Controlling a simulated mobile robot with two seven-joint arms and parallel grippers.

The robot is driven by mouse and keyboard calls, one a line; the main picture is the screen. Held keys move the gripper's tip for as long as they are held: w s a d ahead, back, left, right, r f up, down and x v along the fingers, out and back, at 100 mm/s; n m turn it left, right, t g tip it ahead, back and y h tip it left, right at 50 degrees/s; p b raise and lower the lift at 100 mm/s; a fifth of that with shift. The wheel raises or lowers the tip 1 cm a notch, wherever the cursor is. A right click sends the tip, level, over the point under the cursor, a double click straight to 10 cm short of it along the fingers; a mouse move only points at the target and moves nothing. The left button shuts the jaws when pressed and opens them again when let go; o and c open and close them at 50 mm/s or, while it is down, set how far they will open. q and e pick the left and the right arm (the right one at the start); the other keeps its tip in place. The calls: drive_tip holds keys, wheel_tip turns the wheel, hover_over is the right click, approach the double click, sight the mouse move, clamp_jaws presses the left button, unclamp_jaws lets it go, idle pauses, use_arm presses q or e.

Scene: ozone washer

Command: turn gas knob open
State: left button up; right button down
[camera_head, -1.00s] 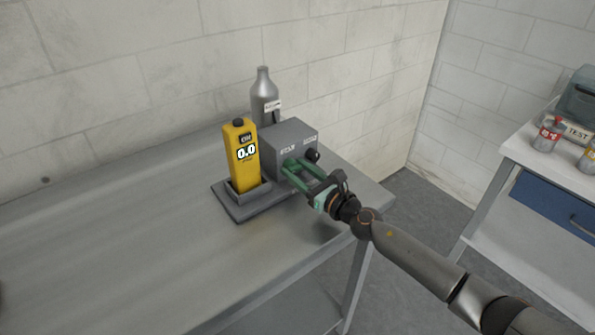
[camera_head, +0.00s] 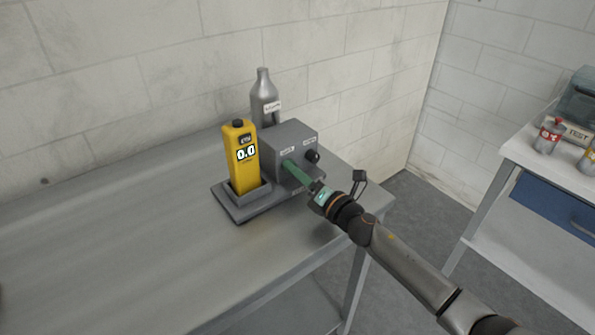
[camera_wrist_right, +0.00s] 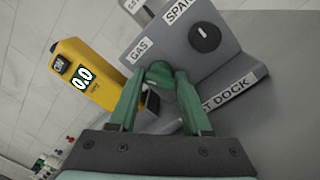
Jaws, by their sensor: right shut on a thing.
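The gas knob sits on the front of a grey box (camera_head: 287,137), under the label "GAS" in the right wrist view (camera_wrist_right: 141,49). My right gripper (camera_head: 289,167) reaches the box from the right, and its green fingers are shut on the knob. The wrist looks rolled, with the fingers nearly in line in the head view. My left gripper is not in view.
A second black knob (camera_head: 312,156) is on the box's right side. A yellow meter (camera_head: 243,172) reading 0.0 stands in a dock left of the gripper. A silver bottle (camera_head: 263,87) stands behind the box. The metal table (camera_head: 120,230) is clear at left.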

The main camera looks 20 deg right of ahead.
drive_tip(key=m+p, duration=0.1)
drive_tip(key=m, duration=0.4)
drive_tip(key=shift+f+m, duration=0.15)
drive_tip(key=shift+m, duration=0.25)
idle(0.3)
drive_tip(key=c, duration=0.5)
unclamp_jaws()
drive_tip(key=b+v, duration=0.1)
drive_tip(key=v, duration=1)
drive_tip(key=shift+v, duration=0.8)
drive_tip(key=shift+a, duration=0.1)
